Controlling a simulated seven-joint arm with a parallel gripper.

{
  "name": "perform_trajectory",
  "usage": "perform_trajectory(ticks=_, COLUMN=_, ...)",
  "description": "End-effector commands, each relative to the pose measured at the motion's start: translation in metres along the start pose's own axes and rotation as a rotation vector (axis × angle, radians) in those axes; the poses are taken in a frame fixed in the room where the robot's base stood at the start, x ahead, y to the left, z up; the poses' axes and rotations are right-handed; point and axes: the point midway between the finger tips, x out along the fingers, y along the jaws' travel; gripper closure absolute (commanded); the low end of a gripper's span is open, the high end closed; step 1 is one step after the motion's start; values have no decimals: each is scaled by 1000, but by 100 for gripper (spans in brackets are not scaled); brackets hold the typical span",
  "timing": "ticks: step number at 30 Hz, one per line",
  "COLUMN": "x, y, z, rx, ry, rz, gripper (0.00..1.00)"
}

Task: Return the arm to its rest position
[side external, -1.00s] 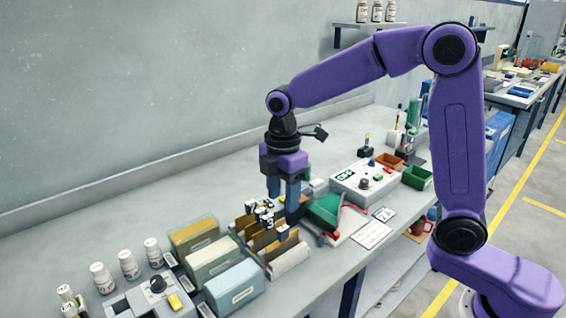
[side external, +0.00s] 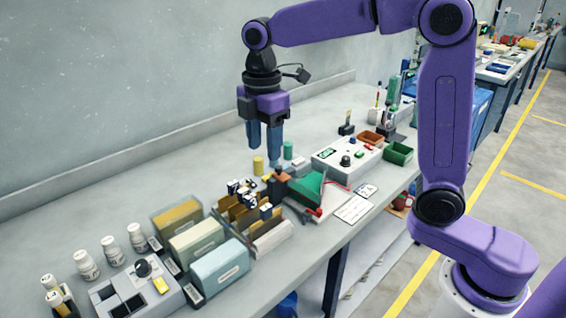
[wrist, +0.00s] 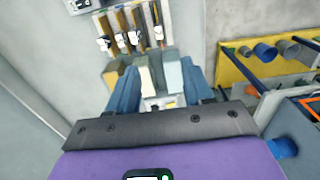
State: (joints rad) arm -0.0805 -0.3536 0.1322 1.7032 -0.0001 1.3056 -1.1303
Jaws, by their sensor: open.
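My gripper (side external: 264,152) hangs from the purple arm, pointing down, with its two blue-grey fingers apart and nothing between them. It is in the air above the bench, clear of the slotted rack (side external: 268,243) below it. The rack holds several brown and tan plates with black-and-white clips at their tops. In the wrist view the gripper's blue fingers (wrist: 159,78) stand apart, and the clipped plates (wrist: 133,30) lie beyond them.
Three file-like boxes (side external: 220,268), white bottles (side external: 86,264) and a grey switch box (side external: 135,292) stand at the front left. The wall runs behind.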

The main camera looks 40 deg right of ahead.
Motion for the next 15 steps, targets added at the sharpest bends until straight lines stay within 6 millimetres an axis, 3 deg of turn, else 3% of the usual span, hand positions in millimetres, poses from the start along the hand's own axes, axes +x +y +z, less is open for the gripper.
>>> perform_trajectory(ticks=5, x=7, y=-22, z=1, rx=41, ry=1, rz=1, gripper=49)
perform_trajectory(ticks=15, x=29, y=-92, z=15, rx=172, ry=8, rz=7, gripper=49)
